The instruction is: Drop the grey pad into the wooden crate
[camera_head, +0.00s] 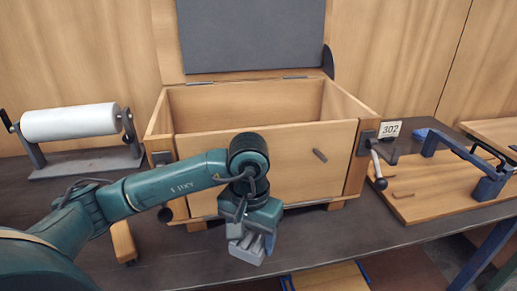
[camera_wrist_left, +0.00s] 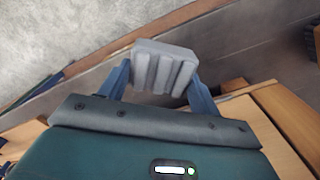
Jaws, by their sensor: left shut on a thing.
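The grey pad (camera_wrist_left: 163,68) is a small block with ridges, held between the two fingers of my left gripper (camera_wrist_left: 160,82) in the left wrist view. In the head view the pad (camera_head: 247,250) hangs below my left gripper (camera_head: 250,238), in front of the wooden crate and lower than its rim. The wooden crate (camera_head: 270,165) stands on the bench with its lid (camera_head: 250,35) raised at the back and its top open. Its inside floor is mostly hidden by the front wall. My right gripper does not show.
A white roll (camera_head: 70,122) on a stand is left of the crate. A card marked 302 (camera_head: 390,129) and a black-knobbed lever (camera_head: 377,165) are at the crate's right side. A blue frame clamp (camera_head: 465,160) lies on a board at the right. The bench front (camera_head: 370,245) is fairly clear.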

